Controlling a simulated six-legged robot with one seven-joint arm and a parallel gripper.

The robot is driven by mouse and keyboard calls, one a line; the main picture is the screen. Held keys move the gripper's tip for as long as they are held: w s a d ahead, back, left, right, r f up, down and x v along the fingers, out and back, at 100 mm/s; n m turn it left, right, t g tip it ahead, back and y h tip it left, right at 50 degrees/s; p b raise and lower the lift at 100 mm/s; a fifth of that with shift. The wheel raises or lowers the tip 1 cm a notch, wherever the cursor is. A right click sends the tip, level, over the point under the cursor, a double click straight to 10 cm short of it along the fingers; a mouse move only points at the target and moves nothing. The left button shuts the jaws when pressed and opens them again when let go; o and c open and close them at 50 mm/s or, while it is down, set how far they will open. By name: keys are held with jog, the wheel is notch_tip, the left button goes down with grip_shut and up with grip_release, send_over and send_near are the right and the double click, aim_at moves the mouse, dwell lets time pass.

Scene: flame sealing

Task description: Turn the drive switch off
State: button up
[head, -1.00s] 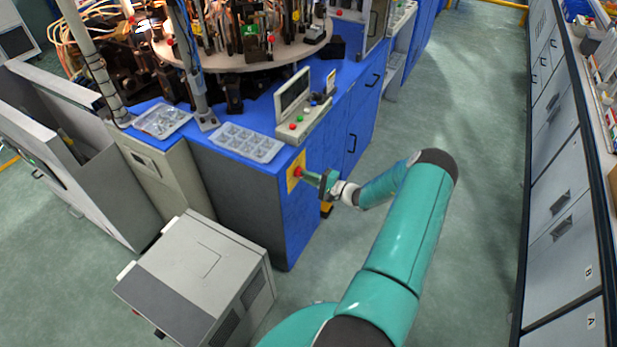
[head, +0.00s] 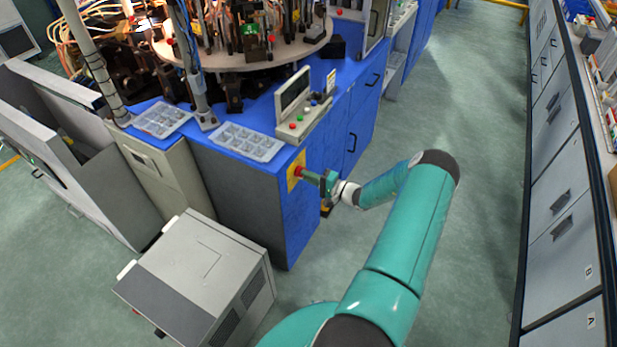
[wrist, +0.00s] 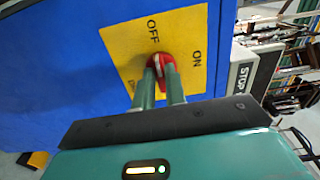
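The drive switch is a red rotary knob with a white mark (wrist: 160,64) on a yellow plate (wrist: 185,30) lettered OFF and ON. The plate also shows in the head view (head: 291,181) on the corner face of the blue cabinet. In the wrist view the knob's white mark runs roughly up the picture, near the OFF lettering; ON is to the right. My gripper (wrist: 161,82) has one finger on each side of the knob, closed on it. In the head view my gripper (head: 308,176) reaches the switch from the right. The fingers partly hide the knob and the plate's lower lettering.
A blue cabinet (head: 245,200) carries the plate, with a control panel (head: 303,115) and clear trays (head: 246,141) above. A grey box unit (head: 190,275) stands in front. Floor is clear on the right, up to grey drawers (head: 560,220).

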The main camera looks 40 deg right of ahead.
jog(key=o, duration=0.3)
jog(key=shift+o, duration=0.2)
jog(key=shift+s, duration=0.1)
jog(key=v, duration=1.3)
jog(key=shift+s, duration=0.35)
jog(key=shift+d, duration=0.1)
jog(key=shift+w+r, duration=0.1)
jog(key=w+a+r+n+g+y, duration=0.1)
jog(key=w+a+r+n+g, duration=0.2)
jog(key=a+r+n+g, duration=0.6)
jog(key=w+a+r+g+y, duration=0.1)
jog(key=w+a+r+g, duration=0.3)
jog(key=a+r, duration=0.95)
jog(key=s+a+r+n+t+h, duration=0.1)
jog(key=s+a+r+n+h, duration=0.3)
jog(key=s+a+r, duration=1.4)
jog(key=a+h, duration=0.1)
jog(key=h, duration=0.3)
jog(key=shift+r+n+t, duration=0.15)
jog(key=shift+n+t, duration=0.15)
jog(key=shift+n, duration=0.1)
